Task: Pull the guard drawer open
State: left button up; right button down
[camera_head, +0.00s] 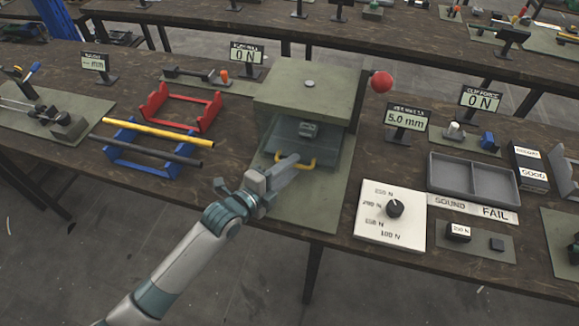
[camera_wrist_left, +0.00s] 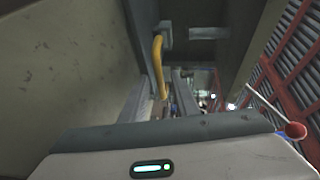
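The guard drawer (camera_head: 325,155) is a see-through grey panel under the thick olive top of the press (camera_head: 312,92). Its yellow handle (camera_head: 308,165) is on the front and also shows upright in the left wrist view (camera_wrist_left: 158,66). My left gripper (camera_head: 291,161) reaches in from the front left, with its fingertips at the left part of the handle. In the left wrist view the handle's near end shows between the two fingers (camera_wrist_left: 163,100). Whether they are closed on it is not clear. My right gripper is in neither view.
A red ball knob (camera_head: 382,82) stands at the press's right. A white dial panel (camera_head: 391,214) lies to the right of the press. Blue (camera_head: 150,160) and red (camera_head: 180,108) racks stand to the left. The press's olive base plate (camera_head: 315,205) is bare in front of the handle.

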pick_arm(q)
grip_shut()
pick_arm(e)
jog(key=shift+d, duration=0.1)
